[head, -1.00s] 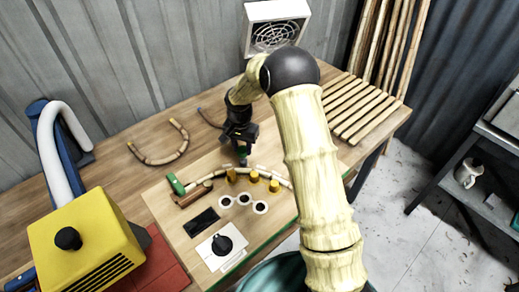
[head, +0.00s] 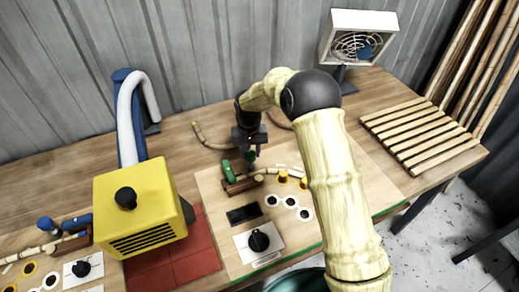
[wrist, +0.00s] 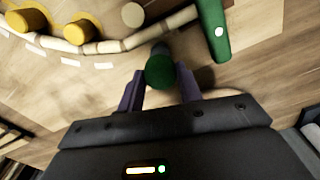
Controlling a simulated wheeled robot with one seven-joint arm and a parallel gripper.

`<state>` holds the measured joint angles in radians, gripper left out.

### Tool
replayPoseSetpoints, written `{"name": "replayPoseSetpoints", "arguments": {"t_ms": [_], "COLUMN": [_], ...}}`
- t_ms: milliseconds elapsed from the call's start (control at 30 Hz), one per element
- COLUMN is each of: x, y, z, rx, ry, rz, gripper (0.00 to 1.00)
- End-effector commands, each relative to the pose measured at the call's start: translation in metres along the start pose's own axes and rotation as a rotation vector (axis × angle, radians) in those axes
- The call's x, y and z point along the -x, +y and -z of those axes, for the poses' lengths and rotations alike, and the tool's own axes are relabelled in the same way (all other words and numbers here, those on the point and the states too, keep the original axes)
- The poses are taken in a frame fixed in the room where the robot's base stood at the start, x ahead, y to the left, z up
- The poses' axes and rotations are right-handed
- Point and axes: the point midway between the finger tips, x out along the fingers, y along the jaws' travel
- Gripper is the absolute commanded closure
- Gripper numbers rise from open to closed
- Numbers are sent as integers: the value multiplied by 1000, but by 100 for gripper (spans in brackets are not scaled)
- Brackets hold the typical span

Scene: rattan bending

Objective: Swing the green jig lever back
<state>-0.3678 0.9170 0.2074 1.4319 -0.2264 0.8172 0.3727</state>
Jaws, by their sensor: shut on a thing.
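The green jig lever's round knob (wrist: 160,72) sits between the two purple fingers of my gripper (wrist: 160,90) in the wrist view, and the fingers are closed on it. In the head view my gripper (head: 250,150) is low over the back of the pale jig board (head: 215,205), just right of a green clamp (head: 229,171). The clamp also shows in the wrist view (wrist: 213,30), apart from the fingers. A jointed-looking rattan strip (wrist: 110,45) runs along yellow pegs (wrist: 82,30) beside the knob. The lever's lower part is hidden below the knob.
A yellow machine (head: 145,205) with a white hose stands left of the board. A fan (head: 355,45) and a slatted rack (head: 420,130) stand at the right. Black dial (head: 259,241) and white rings (head: 288,201) are at the front.

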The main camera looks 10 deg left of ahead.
Motion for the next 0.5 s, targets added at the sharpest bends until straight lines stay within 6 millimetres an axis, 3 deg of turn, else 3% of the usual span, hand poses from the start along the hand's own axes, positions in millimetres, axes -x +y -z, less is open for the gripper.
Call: {"name": "replayPoseSetpoints", "arguments": {"t_ms": [467,500], "x": [2,2], "y": [-8,-8], "z": [0,0], "rx": [29,29], "ry": [8,7], "rz": [4,5], "gripper": [100,63]}}
